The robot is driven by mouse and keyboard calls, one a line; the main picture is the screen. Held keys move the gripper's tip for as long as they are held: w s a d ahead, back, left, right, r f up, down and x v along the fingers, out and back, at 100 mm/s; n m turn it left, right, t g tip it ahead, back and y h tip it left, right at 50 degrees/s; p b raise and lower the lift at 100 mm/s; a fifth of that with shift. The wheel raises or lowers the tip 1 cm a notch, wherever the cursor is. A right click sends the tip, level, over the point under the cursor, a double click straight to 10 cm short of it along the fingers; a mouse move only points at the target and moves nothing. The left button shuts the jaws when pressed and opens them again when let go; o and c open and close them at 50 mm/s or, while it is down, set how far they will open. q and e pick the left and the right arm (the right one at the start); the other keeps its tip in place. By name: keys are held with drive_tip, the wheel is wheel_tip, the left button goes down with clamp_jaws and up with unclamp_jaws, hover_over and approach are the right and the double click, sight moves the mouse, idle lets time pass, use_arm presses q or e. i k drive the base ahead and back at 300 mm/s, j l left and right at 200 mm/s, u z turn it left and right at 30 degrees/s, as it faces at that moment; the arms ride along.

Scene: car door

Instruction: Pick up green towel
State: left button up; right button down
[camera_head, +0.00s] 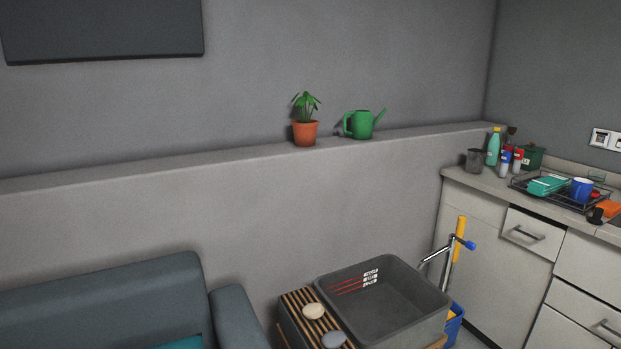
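A folded green towel (548,185) appears to lie in a dark wire rack (519,183) on the counter at the right. A blue mug (581,189) stands just right of it. The towel is small in view, and its far side is hard to make out. Neither of my grippers shows in the head view.
The counter (479,179) also bears bottles, a dark cup (474,160) and an orange item (607,209). Below are drawers (533,232). A grey basin (398,312), a slatted stand (312,325) and a sofa (105,300) stand in front of the ledge.

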sight(554, 184)
drive_tip(key=z, duration=1.75)
drive_tip(key=l+z, duration=0.1)
drive_tip(key=z, duration=0.4)
drive_tip(key=i+z, duration=0.1)
drive_tip(key=z, duration=0.85)
drive_tip(key=i+z, duration=0.1)
drive_tip(key=z, duration=1.3)
drive_tip(key=i+j+z, duration=0.1)
drive_tip(key=j+z, duration=0.15)
drive_tip(key=z, duration=0.15)
drive_tip(key=j+z, duration=0.25)
drive_tip(key=z, duration=0.15)
drive_tip(key=j+u, duration=0.4)
drive_tip(key=j, duration=0.4)
drive_tip(key=i+j+u, duration=0.15)
drive_tip(key=j+u, duration=0.3)
drive_tip(key=j, duration=0.3)
drive_tip(key=k+j+u, duration=0.1)
drive_tip(key=j+u, duration=0.35)
drive_tip(key=j, duration=0.35)
drive_tip(key=j+u, duration=0.4)
drive_tip(key=j, duration=0.4)
drive_tip(key=i+j+u, duration=0.15)
drive_tip(key=j+u, duration=0.3)
drive_tip(key=j, duration=0.3)
